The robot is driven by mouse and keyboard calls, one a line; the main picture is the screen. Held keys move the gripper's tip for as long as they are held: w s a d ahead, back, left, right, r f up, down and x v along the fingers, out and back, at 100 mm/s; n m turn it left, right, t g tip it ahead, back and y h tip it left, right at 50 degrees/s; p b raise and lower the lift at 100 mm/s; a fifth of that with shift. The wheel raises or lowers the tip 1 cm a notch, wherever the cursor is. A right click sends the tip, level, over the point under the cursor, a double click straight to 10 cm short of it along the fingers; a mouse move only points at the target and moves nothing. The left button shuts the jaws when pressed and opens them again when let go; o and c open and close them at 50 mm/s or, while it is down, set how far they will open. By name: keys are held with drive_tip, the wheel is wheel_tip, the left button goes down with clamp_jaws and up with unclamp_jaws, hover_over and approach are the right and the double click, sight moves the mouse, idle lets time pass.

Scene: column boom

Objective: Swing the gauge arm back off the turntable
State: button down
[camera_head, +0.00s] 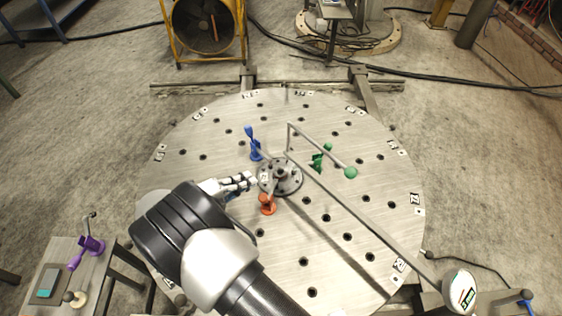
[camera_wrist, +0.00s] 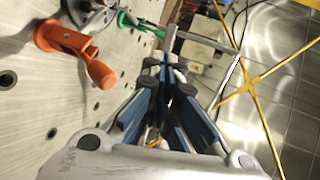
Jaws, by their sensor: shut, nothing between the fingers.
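The gauge arm (camera_head: 375,226) is a long grey rod lying over the round steel turntable (camera_head: 305,115). It runs from the round dial (camera_head: 462,291) at lower right up to near the hub, with a thin bent rod ending in a green ball (camera_head: 351,172). My gripper (camera_head: 251,179) is left of the hub, over the turntable, shut and empty. In the wrist view my gripper (camera_wrist: 168,70) points at a grey bar (camera_wrist: 200,38), perhaps part of the gauge arm. I cannot tell whether they touch.
Blue (camera_head: 253,146), green (camera_head: 318,160) and orange (camera_head: 267,204) clamps stand around the hub (camera_head: 289,182). The orange clamp is close to my gripper. A side table (camera_head: 48,253) with a purple clamp (camera_head: 85,245) stands at lower left. A yellow-framed fan (camera_head: 204,25) stands behind.

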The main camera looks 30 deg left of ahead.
drive_tip(key=r+b+x, duration=0.1)
drive_tip(key=b+x, duration=0.1)
drive_tip(key=x, duration=1.2)
drive_tip(key=shift+b, duration=0.4)
drive_tip(key=shift+w+d+r, duration=0.1)
